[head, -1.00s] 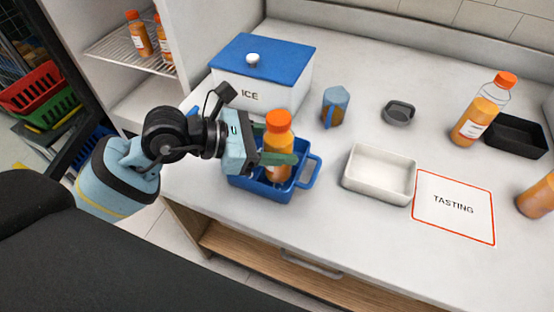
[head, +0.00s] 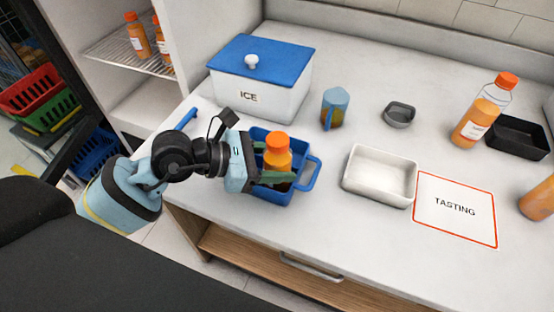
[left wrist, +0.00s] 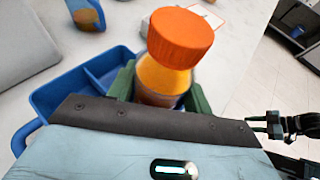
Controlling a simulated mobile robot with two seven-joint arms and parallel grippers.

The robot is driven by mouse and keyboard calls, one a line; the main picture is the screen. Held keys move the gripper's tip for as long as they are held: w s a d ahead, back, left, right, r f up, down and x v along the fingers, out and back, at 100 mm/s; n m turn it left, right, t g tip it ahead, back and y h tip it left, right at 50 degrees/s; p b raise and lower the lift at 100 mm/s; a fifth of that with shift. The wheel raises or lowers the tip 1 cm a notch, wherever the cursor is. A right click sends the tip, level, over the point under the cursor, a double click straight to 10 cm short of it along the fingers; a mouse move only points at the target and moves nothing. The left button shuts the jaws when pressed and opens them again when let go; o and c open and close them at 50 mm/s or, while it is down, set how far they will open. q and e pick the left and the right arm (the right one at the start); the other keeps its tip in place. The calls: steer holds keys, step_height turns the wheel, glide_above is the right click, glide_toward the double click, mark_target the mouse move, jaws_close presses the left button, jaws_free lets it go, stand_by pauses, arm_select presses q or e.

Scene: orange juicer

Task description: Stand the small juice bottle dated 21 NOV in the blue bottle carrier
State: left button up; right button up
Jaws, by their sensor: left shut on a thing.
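The small juice bottle (head: 277,154), orange with an orange cap, stands upright between the fingers of my left gripper (head: 274,177), which is shut on it. It also shows in the left wrist view (left wrist: 163,78), cap toward the camera. No date is readable. The blue bottle carrier (head: 313,174) sits on the counter around the bottle's lower part, with its handle to the right. The left wrist view shows a divider and an empty compartment in the carrier (left wrist: 62,95). The bottle's base is hidden, so I cannot tell whether it touches the carrier floor.
A white ICE box (head: 262,92) with blue lid stands behind. A blue jug (head: 335,108), grey bowl (head: 398,115), white tray (head: 352,184) and TASTING card (head: 455,211) lie to the right. A larger juice bottle (head: 480,115) stands near a black tray (head: 517,139). Dark mechanical parts show at right in the wrist view.

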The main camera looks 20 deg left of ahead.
arm_select(q)
steer(key=o, duration=1.2)
steer(key=shift+c, duration=0.2)
steer(key=shift+a+r, duration=0.1)
steer(key=shift+r, duration=0.05)
steer(key=b+v, duration=0.1)
steer(key=v, duration=1.1)
